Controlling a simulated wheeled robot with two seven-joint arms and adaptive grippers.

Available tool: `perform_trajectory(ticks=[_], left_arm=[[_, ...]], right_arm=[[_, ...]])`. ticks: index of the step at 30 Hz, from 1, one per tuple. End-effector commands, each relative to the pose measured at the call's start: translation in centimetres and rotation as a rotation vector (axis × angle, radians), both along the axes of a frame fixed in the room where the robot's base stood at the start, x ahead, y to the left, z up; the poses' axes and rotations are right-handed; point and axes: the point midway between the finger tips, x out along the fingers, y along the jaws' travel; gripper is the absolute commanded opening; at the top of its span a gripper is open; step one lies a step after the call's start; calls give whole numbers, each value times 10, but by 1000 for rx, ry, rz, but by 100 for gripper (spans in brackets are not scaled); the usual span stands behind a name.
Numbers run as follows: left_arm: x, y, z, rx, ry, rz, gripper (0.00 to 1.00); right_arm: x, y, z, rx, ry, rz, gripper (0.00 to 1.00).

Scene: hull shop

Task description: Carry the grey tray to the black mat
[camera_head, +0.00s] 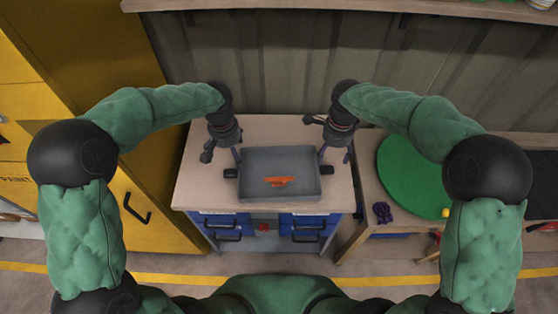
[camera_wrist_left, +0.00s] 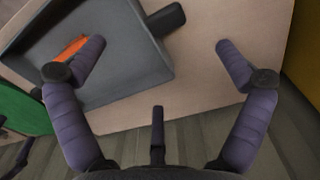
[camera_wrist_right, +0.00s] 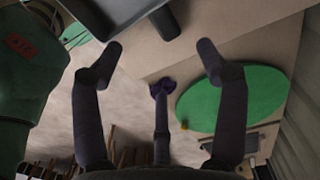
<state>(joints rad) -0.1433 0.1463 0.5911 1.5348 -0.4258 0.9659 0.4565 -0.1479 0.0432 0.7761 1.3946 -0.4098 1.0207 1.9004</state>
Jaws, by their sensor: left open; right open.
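The grey tray (camera_head: 253,164) stands on a wooden-topped cabinet, with an orange item (camera_head: 280,181) lying in it. It has a black handle on its left side (camera_head: 231,173) and one on its right side (camera_head: 327,170). My left gripper (camera_head: 222,156) is open near the left handle; in the left wrist view that handle (camera_wrist_left: 165,20) shows beyond the fingertips, apart from them. My right gripper (camera_head: 334,157) is open near the right handle, which also shows beyond the fingertips in the right wrist view (camera_wrist_right: 165,22). The black mat (camera_head: 542,184) lies at the far right, partly cut off.
A green round mat (camera_head: 412,177) and a small purple item (camera_head: 382,212) lie on the right-hand bench. The cabinet (camera_head: 190,180) has blue drawers. A yellow cabinet (camera_head: 140,215) stands at the left. A corrugated wall and a shelf (camera_head: 350,5) are behind.

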Motion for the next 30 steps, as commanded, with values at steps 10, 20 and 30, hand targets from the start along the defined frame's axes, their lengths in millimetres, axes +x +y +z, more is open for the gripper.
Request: perform_trajectory(ticks=[10, 20, 30], left_arm=[[0, 0, 0, 0, 0, 0, 100], [-1, 0, -29, 0, 4, 0, 100], [-1, 0, -84, 0, 3, 0, 100]], right_arm=[[0, 0, 0, 0, 0, 1, 74], [-1, 0, -29, 1, 4, 1, 74], [-1, 0, -84, 0, 4, 1, 74]])
